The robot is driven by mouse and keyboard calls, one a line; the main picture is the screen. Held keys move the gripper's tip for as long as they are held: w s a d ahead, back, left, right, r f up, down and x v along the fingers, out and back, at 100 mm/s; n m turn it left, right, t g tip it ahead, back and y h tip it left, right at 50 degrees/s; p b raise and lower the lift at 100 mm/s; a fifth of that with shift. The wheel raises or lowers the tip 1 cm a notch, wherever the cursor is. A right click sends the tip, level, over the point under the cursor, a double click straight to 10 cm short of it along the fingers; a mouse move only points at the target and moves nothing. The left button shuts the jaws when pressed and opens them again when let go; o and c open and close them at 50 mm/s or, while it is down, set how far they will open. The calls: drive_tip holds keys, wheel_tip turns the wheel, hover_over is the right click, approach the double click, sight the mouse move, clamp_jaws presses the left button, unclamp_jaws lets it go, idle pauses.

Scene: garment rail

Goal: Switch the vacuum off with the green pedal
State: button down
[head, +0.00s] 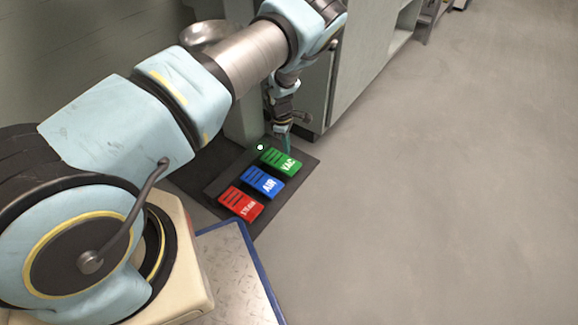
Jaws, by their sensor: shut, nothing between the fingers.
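The green pedal (281,161), marked VAC, is at the far end of a row of three pedals on a dark base plate (257,226) on the floor. My gripper (287,148) points down at the green pedal's far edge, its fingers shut and empty. I cannot tell whether the fingertips touch the pedal. The vacuum itself cannot be made out.
The blue AIR pedal (262,182) and the red STEAM pedal (241,204) sit in line nearer to me. A grey cabinet (345,70) stands behind my gripper. The floor (440,190) to the right is clear.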

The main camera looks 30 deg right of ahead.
sight(289, 166)
drive_tip(key=shift+s+d+f+b, duration=0.1)
drive_tip(key=shift+s+f+b, duration=0.05)
drive_tip(key=shift+f+b, duration=1.4)
drive_tip(key=shift+s+d+f+b, duration=0.1)
drive_tip(key=shift+f+b, duration=1.15)
drive_tip(key=shift+f, duration=0.45)
